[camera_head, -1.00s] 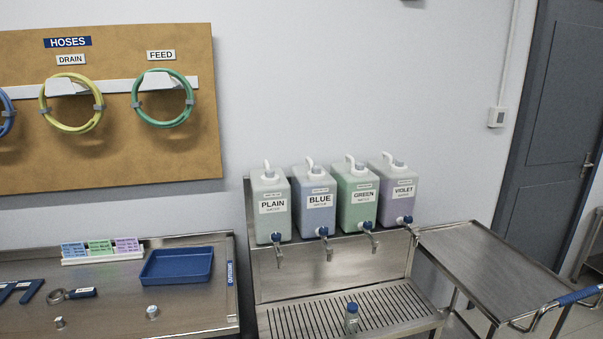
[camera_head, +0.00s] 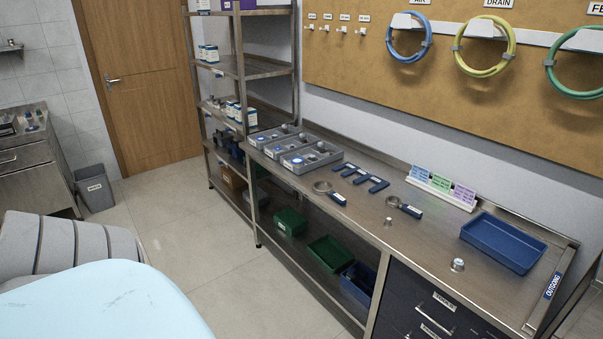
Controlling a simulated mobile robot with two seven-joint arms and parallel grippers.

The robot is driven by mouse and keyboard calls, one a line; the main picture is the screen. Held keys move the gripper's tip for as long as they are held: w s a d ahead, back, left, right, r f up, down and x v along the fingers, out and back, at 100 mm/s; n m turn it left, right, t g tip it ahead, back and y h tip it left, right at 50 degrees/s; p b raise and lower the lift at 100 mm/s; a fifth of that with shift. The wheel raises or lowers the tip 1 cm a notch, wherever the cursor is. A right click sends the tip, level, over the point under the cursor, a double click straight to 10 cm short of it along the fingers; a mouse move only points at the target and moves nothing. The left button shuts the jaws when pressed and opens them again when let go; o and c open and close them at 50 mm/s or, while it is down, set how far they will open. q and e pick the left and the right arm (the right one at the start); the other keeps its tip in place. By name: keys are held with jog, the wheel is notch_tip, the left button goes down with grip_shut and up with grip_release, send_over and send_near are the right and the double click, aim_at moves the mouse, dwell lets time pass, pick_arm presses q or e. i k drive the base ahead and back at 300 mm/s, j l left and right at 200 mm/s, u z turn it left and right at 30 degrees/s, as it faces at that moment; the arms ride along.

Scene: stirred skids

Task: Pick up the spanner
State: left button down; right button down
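Two ring-ended tools with dark blue handles lie flat on the steel bench (camera_head: 350,215). One ring tool (camera_head: 323,187) lies in front of a blue pronged piece (camera_head: 360,178). The other ring tool (camera_head: 411,210) lies further right, near the coloured cards. Either may be the spanner; I cannot read their labels or tell which. Neither of my grippers is in view, and nothing touches the tools.
Grey divided trays (camera_head: 312,157) stand at the bench's left end. A blue tray (camera_head: 502,243) and small metal fittings (camera_head: 457,265) lie at the right. A card stand (camera_head: 440,192) is at the back. Shelving (camera_head: 240,70) stands beyond. Open floor (camera_head: 180,225) lies left.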

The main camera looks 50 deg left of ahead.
aim_at(337, 198)
jog(key=u, duration=1.4)
jog(key=i+u, duration=0.15)
jog(key=i, duration=1.7)
